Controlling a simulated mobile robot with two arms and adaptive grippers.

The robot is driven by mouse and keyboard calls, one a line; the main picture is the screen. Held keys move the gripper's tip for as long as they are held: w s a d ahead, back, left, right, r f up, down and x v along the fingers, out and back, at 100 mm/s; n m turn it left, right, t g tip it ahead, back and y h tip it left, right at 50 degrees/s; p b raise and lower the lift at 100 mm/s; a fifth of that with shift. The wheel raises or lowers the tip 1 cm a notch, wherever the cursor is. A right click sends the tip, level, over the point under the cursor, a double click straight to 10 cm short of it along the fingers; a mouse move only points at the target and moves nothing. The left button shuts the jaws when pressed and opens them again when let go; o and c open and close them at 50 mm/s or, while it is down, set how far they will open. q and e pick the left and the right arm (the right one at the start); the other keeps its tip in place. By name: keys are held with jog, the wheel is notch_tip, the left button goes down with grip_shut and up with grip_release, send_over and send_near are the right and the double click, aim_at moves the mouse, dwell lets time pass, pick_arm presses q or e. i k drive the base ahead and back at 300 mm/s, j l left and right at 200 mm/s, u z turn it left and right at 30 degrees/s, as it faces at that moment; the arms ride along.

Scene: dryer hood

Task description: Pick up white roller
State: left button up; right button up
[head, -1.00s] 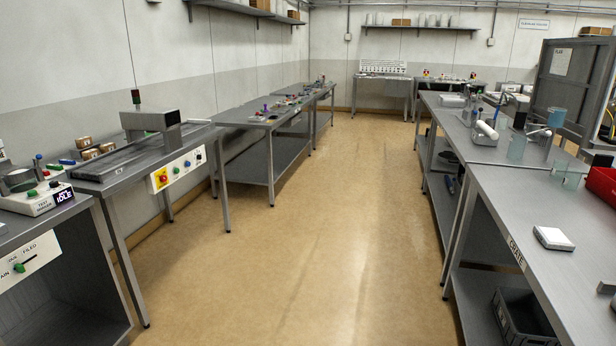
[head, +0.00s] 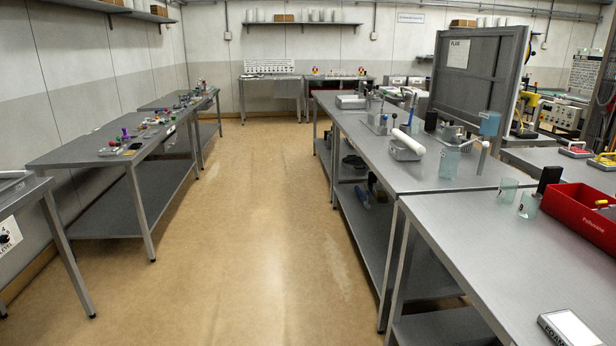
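A white roller (head: 408,141) lies tilted on a small grey metal holder (head: 402,153) on the right-hand bench (head: 380,177), left of a clear beaker. Its far end points up the bench and its near end points toward the beaker. Neither of my grippers shows in the head view, and nothing is seen touching the roller.
A clear beaker (head: 449,161) with a handled tool stands beside the roller. A red bin (head: 575,218) and a white-topped block (head: 570,328) are on the nearer bench. A grey partition (head: 478,75) stands behind. The aisle floor (head: 255,220) is clear.

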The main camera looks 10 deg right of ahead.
aim_at(418, 149)
jog(key=i, duration=2.05)
jog(key=i+j+z, duration=0.1)
jog(key=i+z, duration=0.3)
jog(key=i+j+z, duration=0.35)
jog(key=i, duration=0.25)
jog(key=i+j+z, duration=0.8)
jog(key=i, duration=0.05)
